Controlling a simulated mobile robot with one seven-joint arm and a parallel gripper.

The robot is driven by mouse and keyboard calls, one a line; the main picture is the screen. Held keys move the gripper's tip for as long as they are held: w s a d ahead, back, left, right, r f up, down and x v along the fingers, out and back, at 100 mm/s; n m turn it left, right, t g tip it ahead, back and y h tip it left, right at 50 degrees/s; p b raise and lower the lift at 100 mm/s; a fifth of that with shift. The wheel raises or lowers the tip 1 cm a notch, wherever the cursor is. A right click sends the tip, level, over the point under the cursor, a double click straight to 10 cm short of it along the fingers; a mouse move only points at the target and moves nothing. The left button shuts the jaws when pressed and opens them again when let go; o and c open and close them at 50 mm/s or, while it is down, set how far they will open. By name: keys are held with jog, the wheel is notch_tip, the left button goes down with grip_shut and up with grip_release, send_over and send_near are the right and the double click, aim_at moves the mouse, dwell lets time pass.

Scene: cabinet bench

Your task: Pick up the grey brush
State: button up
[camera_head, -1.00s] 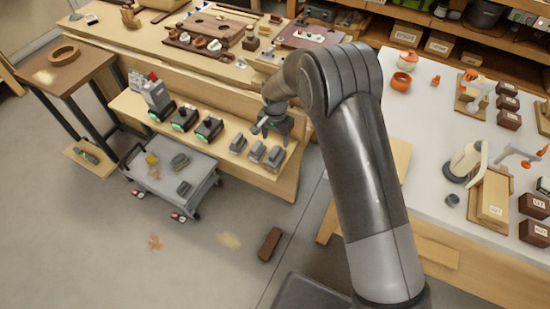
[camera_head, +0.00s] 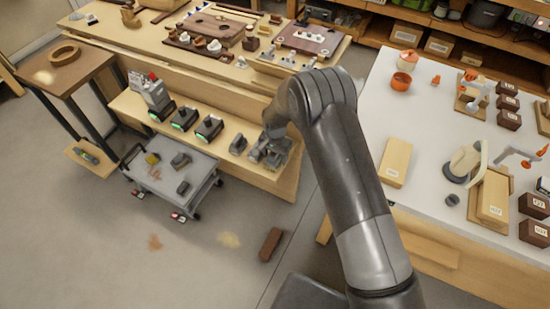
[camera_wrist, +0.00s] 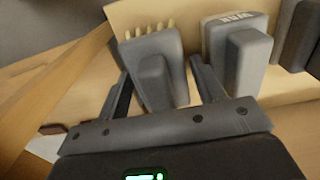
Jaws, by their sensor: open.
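The grey brush (camera_wrist: 152,66) is a blocky grey body with a raised grip and a row of pale bristles along its far edge, seen in the wrist view. My gripper (camera_wrist: 160,64) is open, with one finger on each side of the brush. A gap seems to show beside the fingers; I cannot tell whether either touches. In the head view my gripper (camera_head: 268,153) is low over the right end of the wooden shelf and partly hides the grey pieces there.
A similar grey block (camera_wrist: 245,55) with lettering stands close to the right of the right finger. Another grey piece (camera_head: 238,144) stands left of my gripper. Dark devices (camera_head: 184,118) with green lights are further left. A grey cart (camera_head: 165,172) stands in front of the shelf.

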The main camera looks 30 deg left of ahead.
jog(key=shift+c, duration=0.5)
jog(key=c, duration=0.7)
jog(key=shift+r, duration=0.15)
